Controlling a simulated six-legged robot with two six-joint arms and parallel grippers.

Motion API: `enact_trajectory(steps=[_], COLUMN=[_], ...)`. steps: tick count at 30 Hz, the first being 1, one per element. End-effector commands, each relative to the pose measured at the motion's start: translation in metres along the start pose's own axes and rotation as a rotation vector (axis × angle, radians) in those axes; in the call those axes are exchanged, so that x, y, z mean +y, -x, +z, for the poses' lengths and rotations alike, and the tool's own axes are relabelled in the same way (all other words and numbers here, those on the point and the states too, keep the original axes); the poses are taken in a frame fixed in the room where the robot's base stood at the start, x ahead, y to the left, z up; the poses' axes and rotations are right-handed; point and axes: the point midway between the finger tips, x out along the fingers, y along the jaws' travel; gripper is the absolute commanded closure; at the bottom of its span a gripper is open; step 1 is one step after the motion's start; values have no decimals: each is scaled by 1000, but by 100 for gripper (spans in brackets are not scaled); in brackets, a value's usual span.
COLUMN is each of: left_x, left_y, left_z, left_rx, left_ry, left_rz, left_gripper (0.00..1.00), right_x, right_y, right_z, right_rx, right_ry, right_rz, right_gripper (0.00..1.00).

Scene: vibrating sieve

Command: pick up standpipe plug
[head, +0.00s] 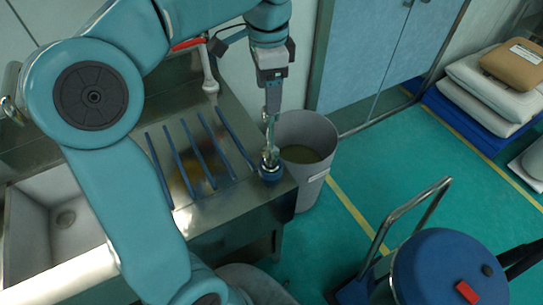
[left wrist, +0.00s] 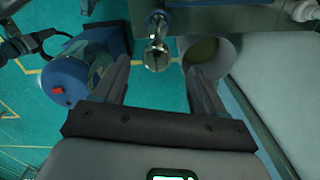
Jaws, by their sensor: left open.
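The standpipe plug, a shiny metal piece on a round blue base (head: 271,174), stands at the front right corner of the steel drainboard. In the left wrist view its rounded metal end (left wrist: 157,56) shows between the two fingers, with a gap on each side. My left gripper (head: 270,135) points down just above the plug and is open. Its spread fingers also show in the left wrist view (left wrist: 157,68). Whether a finger touches the plug, I cannot tell. My right gripper is in neither view.
Blue bars (head: 190,155) lie across the drainboard, with a sink (head: 55,215) to the left. A grey bin (head: 313,150) stands right of the counter corner. A blue drum machine (head: 440,265) with a metal handle is at lower right. Green floor lies open between.

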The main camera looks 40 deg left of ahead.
Motion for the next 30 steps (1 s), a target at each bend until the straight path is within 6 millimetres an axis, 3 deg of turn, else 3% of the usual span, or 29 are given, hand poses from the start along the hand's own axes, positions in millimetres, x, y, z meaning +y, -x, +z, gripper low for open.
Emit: enact_trajectory(steps=[3, 10, 18, 26, 27, 30], left_x=[0, 0, 0, 0, 0, 0], left_y=[-21, -39, -78, -83, -82, -82], left_z=[1, -1, -4, -5, -5, -5], left_rx=[-2, -2, -1, 1, 1, 1], left_ry=[1, 1, 1, 1, 1, 1], left_rz=[2, 2, 1, 0, 0, 0], left_gripper=[29, 29, 29, 29, 36, 68], right_x=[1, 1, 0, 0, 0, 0], right_y=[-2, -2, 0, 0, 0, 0], right_z=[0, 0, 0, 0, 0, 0], right_rx=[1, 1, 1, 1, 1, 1], right_ry=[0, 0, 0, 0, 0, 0], right_rz=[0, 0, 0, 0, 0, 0], right_gripper=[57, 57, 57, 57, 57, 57])
